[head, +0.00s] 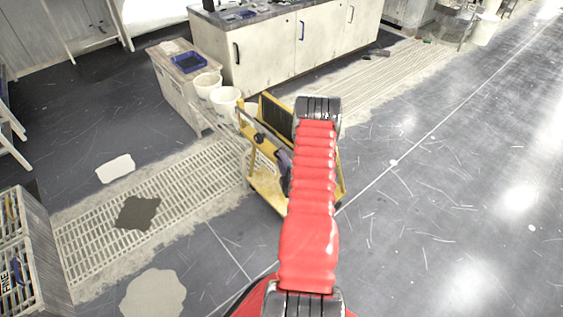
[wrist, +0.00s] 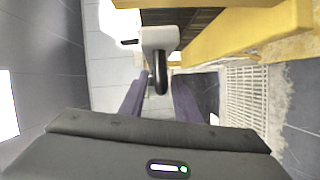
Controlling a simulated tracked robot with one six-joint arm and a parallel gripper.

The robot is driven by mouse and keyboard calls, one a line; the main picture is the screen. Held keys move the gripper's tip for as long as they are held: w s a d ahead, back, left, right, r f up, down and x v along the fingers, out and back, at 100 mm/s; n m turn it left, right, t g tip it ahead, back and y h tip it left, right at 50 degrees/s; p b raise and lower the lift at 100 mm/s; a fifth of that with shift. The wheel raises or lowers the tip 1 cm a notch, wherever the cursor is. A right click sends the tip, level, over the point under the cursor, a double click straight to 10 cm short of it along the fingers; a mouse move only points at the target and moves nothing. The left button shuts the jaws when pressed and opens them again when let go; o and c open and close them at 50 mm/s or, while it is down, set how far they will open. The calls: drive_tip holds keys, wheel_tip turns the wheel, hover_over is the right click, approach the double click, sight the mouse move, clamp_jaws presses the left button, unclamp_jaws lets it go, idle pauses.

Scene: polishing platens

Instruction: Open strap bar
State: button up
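A yellow-framed cart (head: 268,188) with a dark panel (head: 277,114) stands on the floor ahead, partly hidden by my red arm. In the wrist view, a pale bracket (wrist: 158,38) with a black looped handle (wrist: 161,82) sits beside the cart's yellow frame (wrist: 245,32). I cannot tell for sure whether this is the strap bar. My gripper (wrist: 160,88) has its two purple fingers apart, with the handle's end showing between them; I see no contact. In the head view, a purple finger (head: 284,160) shows left of my arm.
White buckets (head: 224,103) and a bin with a blue tray (head: 188,62) stand behind the cart. A white cabinet (head: 270,50) is beyond them. A floor grate (head: 95,242) runs left of the cart. The floor at right is clear.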

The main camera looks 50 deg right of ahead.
drive_tip(key=shift+c, duration=0.5)
drive_tip(key=c, duration=0.6)
clamp_jaws()
drive_tip(key=shift+a+f, duration=0.1)
drive_tip(key=shift+a, duration=0.1)
